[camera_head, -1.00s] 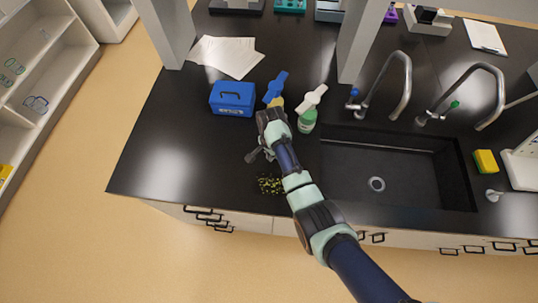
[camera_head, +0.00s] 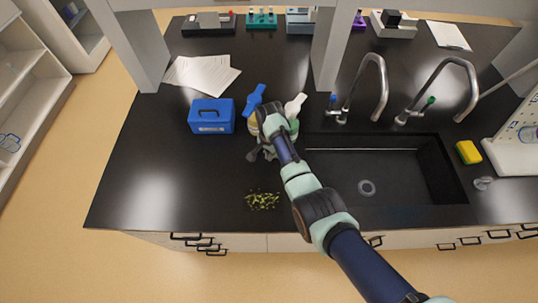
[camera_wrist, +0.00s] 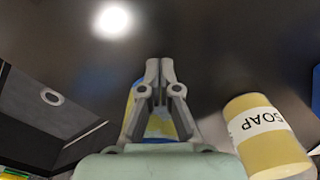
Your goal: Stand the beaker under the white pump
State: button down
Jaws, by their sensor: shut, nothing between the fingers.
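The white pump (camera_head: 295,105) tops a green bottle (camera_head: 294,129) that is partly behind my arm. I cannot make out the beaker with certainty in either view. My gripper (camera_head: 254,154) is low over the counter in front of the bottles. In the wrist view its fingers (camera_wrist: 158,78) are shut and empty. A blue and yellow shape (camera_wrist: 160,124) shows behind the fingers, mostly covered. I cannot tell what it is. A yellow bottle labelled SOAP (camera_wrist: 265,138) is to the right of the fingers there.
A blue pump (camera_head: 255,98) is left of the white one. A blue box (camera_head: 212,115) stands further left. Green-yellow bits (camera_head: 262,201) lie near the front edge. The sink (camera_head: 405,185) with two taps is at the right.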

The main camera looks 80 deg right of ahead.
jog(key=a+p, duration=0.1)
jog(key=w+a+r+p, duration=0.1)
jog(key=a+p, duration=0.1)
jog(key=shift+w+a+r, duration=0.35)
jog(key=shift+a+r, duration=0.05)
notch_tip(320, 180, up, 8)
jog(key=p, duration=0.1)
jog(key=shift+s+d+r, duration=0.1)
jog(key=w+a+r+n+t+h, duration=0.1)
jog(key=w+a+r+n+t, duration=0.15)
jog(key=w+a+n, duration=0.4)
jog(key=w+a+r+n+t+h, duration=0.2)
jog(key=w+a+r+n, duration=0.2)
jog(key=w+a, duration=0.55)
jog(key=a+r+n+t, duration=0.2)
jog(key=a+r+n, duration=0.1)
jog(key=a, duration=0.4)
jog(key=a+r+n+t, duration=0.2)
jog(key=a+r, duration=0.1)
jog(key=a, duration=0.5)
jog(key=s+a+r+n+t+y, duration=0.35)
jog(key=a+r+n, duration=0.45)
jog(key=a, duration=0.5)
notch_tip(320, 180, up, 17)
jog(key=s+m+p, duration=0.1)
jog(key=p, duration=1.4)
jog(key=shift+t+h, duration=0.35)
jog(key=shift+t, duration=0.05)
